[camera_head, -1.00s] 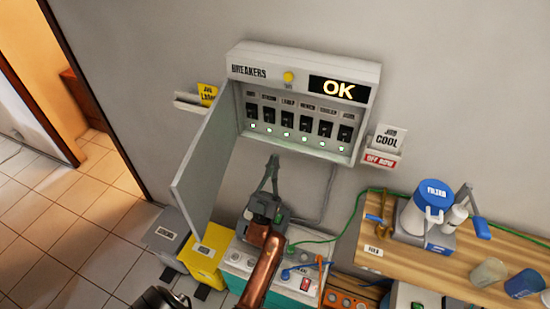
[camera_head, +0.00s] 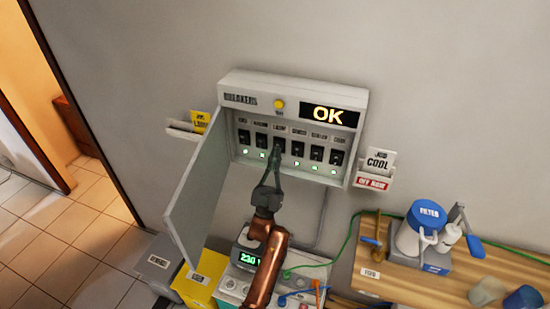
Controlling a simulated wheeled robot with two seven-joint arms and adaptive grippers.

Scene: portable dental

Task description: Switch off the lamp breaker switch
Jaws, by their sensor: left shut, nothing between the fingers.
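The breaker box (camera_head: 362,118) hangs on the wall with its grey door (camera_head: 198,195) swung open to the left. Inside is a row of several black switches with green lights below. The third switch from the left (camera_head: 279,144) sits under a small label that seems to read LAMP. My left gripper (camera_head: 276,158) is shut, its fingertips at the lower part of that switch. I cannot tell whether they touch it. The gripper hides the light under this switch. The display (camera_head: 328,116) reads OK. My right gripper is not in view.

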